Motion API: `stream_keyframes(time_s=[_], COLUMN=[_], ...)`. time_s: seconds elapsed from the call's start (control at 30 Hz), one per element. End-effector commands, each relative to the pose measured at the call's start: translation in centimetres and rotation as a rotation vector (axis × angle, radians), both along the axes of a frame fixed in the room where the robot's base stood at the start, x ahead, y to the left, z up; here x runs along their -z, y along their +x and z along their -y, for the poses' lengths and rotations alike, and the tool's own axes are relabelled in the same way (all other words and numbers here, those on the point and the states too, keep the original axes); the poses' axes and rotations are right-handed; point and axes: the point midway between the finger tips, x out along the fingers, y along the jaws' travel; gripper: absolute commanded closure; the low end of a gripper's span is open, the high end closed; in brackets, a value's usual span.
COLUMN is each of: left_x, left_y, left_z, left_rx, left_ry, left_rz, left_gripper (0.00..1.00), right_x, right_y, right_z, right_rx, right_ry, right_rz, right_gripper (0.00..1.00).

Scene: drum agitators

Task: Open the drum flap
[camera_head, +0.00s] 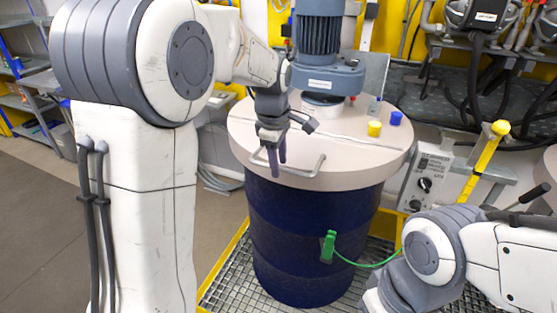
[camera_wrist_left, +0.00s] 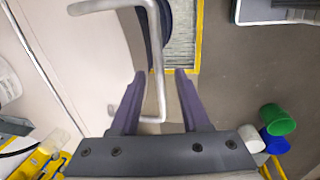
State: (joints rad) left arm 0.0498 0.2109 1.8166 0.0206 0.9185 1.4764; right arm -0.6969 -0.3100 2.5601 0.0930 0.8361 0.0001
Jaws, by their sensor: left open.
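The dark blue drum (camera_head: 300,235) stands upright with a beige lid. My right gripper is out of view.
A blue-grey agitator motor (camera_head: 318,75) stands at the lid's back. Yellow (camera_head: 374,129) and blue (camera_head: 396,118) caps sit on the lid's back right. A green clamp (camera_head: 328,246) with a cable hangs on the drum's front. A control box (camera_head: 426,180) stands to the right.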

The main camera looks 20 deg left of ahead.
Motion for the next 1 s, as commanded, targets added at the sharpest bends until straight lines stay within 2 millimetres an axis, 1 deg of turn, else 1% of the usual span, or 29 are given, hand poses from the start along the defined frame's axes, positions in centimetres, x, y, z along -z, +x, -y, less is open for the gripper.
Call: stream_keyframes(time_s=[0.2,0.23,0.27,0.3,0.33,1.0], left_x=[0.06,0.05,0.05,0.05,0.04,-0.01], left_y=[0.02,0.02,0.02,0.02,0.02,-0.01], left_z=[0.01,0.01,0.0,0.0,0.0,-0.02], left_rx=[0.0,0.0,0.0,0.0,0.0,0.0], left_ry=[0.0,0.0,0.0,0.0,0.0,0.0], left_rz=[0.0,0.0,0.0,0.0,0.0,0.0], left_gripper=[0.54,0.62,0.73,0.88,1.0,1.0], right_x=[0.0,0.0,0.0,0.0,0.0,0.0], right_y=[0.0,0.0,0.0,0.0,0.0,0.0], right_z=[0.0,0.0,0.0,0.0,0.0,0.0], right_rx=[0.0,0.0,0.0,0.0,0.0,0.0], right_ry=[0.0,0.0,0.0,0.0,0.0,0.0], right_rz=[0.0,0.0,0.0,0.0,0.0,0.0], right_gripper=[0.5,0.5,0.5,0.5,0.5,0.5])
